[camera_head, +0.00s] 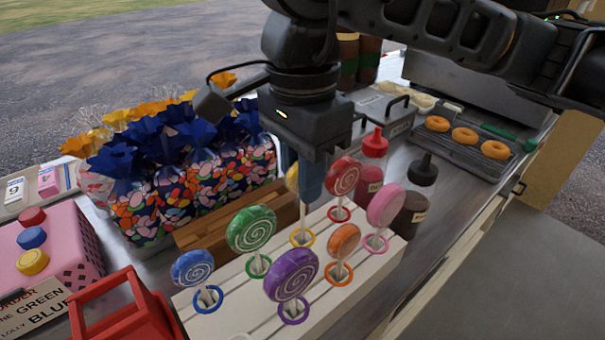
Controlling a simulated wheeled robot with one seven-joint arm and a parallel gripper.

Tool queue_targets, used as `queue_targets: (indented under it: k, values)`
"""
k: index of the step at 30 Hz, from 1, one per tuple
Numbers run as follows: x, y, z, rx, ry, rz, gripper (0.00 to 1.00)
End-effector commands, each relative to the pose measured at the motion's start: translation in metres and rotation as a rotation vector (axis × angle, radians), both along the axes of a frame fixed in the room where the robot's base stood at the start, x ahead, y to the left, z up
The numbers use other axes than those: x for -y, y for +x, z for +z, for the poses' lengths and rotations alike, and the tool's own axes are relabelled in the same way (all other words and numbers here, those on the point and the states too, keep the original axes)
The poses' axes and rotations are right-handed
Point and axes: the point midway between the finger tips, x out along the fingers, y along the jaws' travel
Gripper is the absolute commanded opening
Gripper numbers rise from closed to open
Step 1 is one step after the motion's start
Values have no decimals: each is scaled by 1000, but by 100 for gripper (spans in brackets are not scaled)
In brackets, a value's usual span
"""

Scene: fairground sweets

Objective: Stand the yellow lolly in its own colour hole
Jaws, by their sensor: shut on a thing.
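My gripper (308,185) points down over the back of the white slatted lolly stand (235,310). It is shut on the yellow lolly (291,177), whose head is mostly hidden behind the fingers. Its pale stick hangs roughly upright, with its lower end at the yellow-ringed hole (302,238); I cannot tell how deep it sits. Other lollies stand in rings of matching colour: blue (192,268), green (251,229), purple (290,275), orange (344,240), red (342,176) and pink (385,205). The red one is close to the right of my fingers.
Wrapped sweet bags (200,180) stand behind a wooden block (215,228) at the left. Red (374,155) and black-capped (421,170) sauce bottles stand right of the stand. A red holder (120,310) and pink button box (60,240) are front left. Doughnuts (465,136) lie far right.

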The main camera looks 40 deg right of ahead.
Motion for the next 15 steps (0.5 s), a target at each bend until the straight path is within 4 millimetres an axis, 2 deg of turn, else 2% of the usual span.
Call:
queue_targets:
  k: [6,15]
  values:
    - [0,0,-8,-1,0,0,0]
    - [0,0,-7,-1,1,0,0]
